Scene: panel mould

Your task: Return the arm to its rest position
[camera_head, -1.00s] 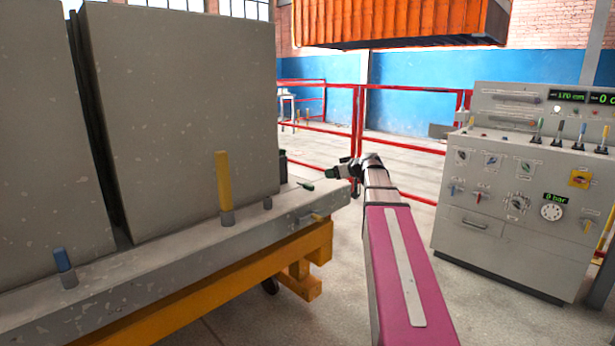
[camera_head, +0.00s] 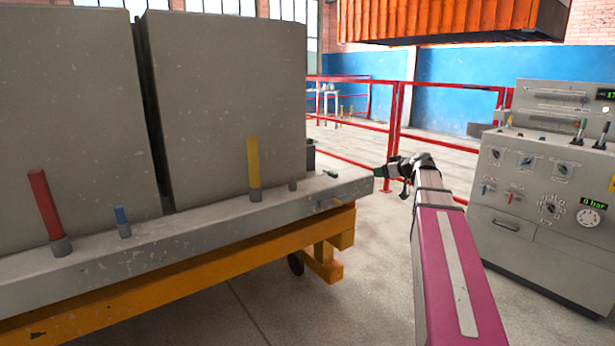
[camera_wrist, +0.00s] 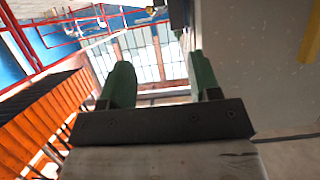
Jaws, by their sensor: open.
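My arm stretches forward in the head view, with a magenta link near the camera. My gripper (camera_head: 378,173) is small at its far end, beside the right end of the grey mould ledge (camera_head: 220,217). In the wrist view my gripper (camera_wrist: 160,85) shows two green fingers spread apart with nothing between them. The wrist picture is turned, with windows and railing seen past the fingers. From the head view I cannot tell whether the gripper touches the ledge.
Grey panels (camera_head: 235,100) stand on the ledge, with red (camera_head: 45,205), blue (camera_head: 122,216) and yellow (camera_head: 253,163) handles. An orange frame (camera_head: 200,278) carries it. A control console (camera_head: 545,200) stands at right. Red railings (camera_head: 397,125) run behind. An orange ribbed body (camera_head: 450,20) hangs above.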

